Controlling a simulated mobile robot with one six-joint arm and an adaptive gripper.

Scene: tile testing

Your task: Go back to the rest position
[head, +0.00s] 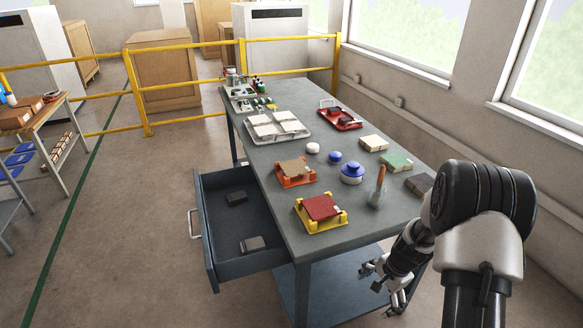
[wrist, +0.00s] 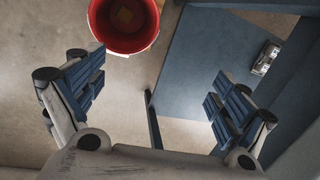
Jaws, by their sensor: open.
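My gripper (head: 383,284) hangs low beside the near right end of the grey worktable (head: 268,180) in the head view, below the tabletop level. In the wrist view my gripper (wrist: 157,88) has its two blue-padded fingers wide apart with nothing between them. The camera looks down at the floor, a table leg and the blue lower shelf (wrist: 205,62). My arm reaches in from the right of the head view and bends down beside the table.
A red bucket (wrist: 124,22) stands on the floor beyond the fingers. The table's drawer (head: 240,225) is pulled out, with two dark blocks inside. A windowed wall runs along the right.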

